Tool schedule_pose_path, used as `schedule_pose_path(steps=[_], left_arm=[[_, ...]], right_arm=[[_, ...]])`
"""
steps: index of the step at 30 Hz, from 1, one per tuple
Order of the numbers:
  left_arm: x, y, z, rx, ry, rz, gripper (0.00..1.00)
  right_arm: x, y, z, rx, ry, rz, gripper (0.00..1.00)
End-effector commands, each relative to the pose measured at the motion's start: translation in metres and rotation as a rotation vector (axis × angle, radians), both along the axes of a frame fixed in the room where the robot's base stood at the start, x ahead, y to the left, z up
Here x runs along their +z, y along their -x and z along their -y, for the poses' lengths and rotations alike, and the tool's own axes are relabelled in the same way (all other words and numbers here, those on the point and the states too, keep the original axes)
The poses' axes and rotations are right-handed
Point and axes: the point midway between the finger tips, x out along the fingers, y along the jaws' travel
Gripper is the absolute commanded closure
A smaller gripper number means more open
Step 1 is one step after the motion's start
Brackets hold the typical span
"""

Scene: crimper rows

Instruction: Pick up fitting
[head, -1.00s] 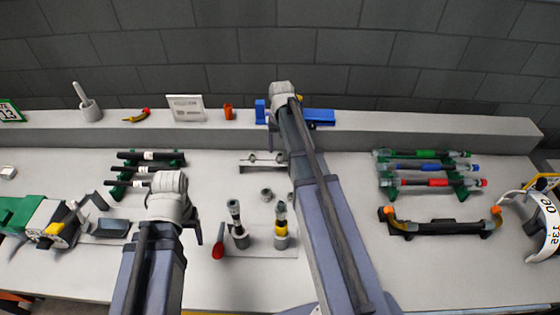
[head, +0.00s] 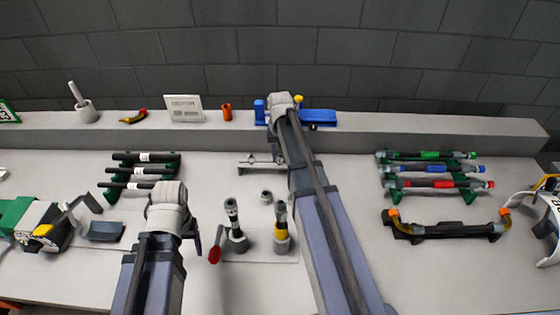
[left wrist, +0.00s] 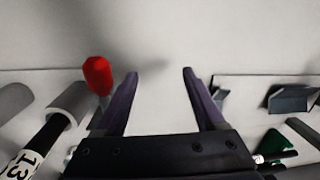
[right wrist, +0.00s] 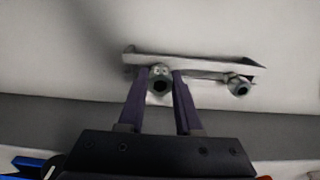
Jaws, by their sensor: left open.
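A narrow grey holder (head: 245,166) lies behind the middle of the bench, partly hidden by my right arm. In the right wrist view the holder (right wrist: 200,64) bears two grey fittings with dark round openings. One fitting (right wrist: 160,84) is between the fingertips of my right gripper (right wrist: 165,77), which look closed to about its width. The other fitting (right wrist: 239,87) is at the right end of the holder. My left gripper (left wrist: 160,72) is open and empty, beside a red-ended handle (left wrist: 97,76).
Two upright tools, one dark (head: 233,225) and one with a yellow band (head: 282,230), stand between my arms. A grey ring (head: 266,197) lies behind them. Black rods (head: 145,170) rest at left, coloured tubes (head: 430,168) at right. A blue tool (head: 318,116) lies on the back ledge.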

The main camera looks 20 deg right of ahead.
Motion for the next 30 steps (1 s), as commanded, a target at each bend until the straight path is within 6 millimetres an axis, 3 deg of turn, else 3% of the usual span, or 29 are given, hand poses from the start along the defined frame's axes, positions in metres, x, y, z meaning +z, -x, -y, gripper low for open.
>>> schedule_pose_path(steps=[1, 8, 23, 30], left_arm=[[0.0, 0.0, 0.0, 0.0, 0.0, 0.0, 0.29], [0.0, 0.0, 0.0, 0.0, 0.0, 0.0, 0.29], [0.002, 0.0, 0.0, 0.0, 0.0, 0.0, 0.29], [0.019, 0.0, 0.0, 0.0, 0.0, 0.0, 0.29]], right_arm=[[0.0, 0.0, 0.0, 0.0, 0.0, 0.0, 0.75], [0.0, 0.0, 0.0, 0.0, 0.0, 0.0, 1.0], [0.002, 0.0, 0.0, 0.0, 0.0, 0.0, 1.0], [0.019, 0.0, 0.0, 0.0, 0.0, 0.0, 1.0]])
